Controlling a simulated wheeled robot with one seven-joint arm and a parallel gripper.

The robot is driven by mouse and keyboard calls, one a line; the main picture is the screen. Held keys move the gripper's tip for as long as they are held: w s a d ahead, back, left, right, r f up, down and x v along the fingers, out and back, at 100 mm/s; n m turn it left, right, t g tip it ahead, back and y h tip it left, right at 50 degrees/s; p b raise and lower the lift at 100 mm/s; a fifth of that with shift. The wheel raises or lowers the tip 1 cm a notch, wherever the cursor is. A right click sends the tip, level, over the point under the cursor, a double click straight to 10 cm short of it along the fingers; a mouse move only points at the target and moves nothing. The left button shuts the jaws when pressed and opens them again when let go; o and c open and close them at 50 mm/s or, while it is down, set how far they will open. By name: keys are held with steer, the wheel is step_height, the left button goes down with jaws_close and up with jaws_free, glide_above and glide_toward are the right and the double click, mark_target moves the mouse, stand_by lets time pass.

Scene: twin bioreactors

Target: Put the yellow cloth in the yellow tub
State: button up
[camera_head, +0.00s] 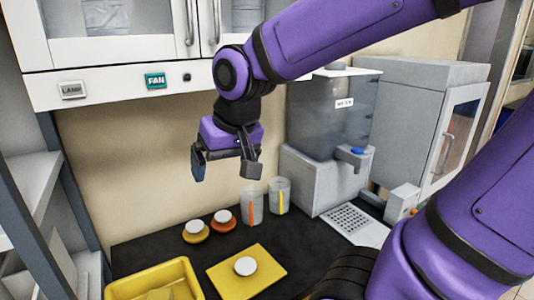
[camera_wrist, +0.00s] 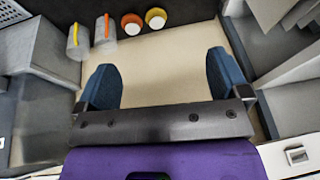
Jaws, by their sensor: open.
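The yellow tub (camera_head: 122,288) stands at the bottom left of the dark counter in the head view, cut off by the picture's lower edge. My gripper (camera_head: 224,168) is open and empty, high above the back of the counter. Its spread fingers also show in the wrist view (camera_wrist: 163,84).
Yellow (camera_head: 195,234) and orange (camera_head: 223,223) round pots with white tops stand behind the square. Two clear beakers (camera_head: 251,208) (camera_head: 279,195) with coloured strips stand beside them. A grey dispenser (camera_head: 310,180) stands to the right. Cabinets (camera_head: 130,80) hang above; shelves (camera_head: 30,195) stand left.

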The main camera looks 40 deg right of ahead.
steer(key=s+d+r+n+t, duration=0.1)
steer(key=s+d+r, duration=0.2)
steer(key=s, duration=0.5)
steer(key=shift+r+n+h, duration=0.3)
steer(key=shift+r+n, duration=0.05)
steer(key=shift+n, duration=0.05)
steer(key=shift+d, duration=0.1)
stand_by(1.1)
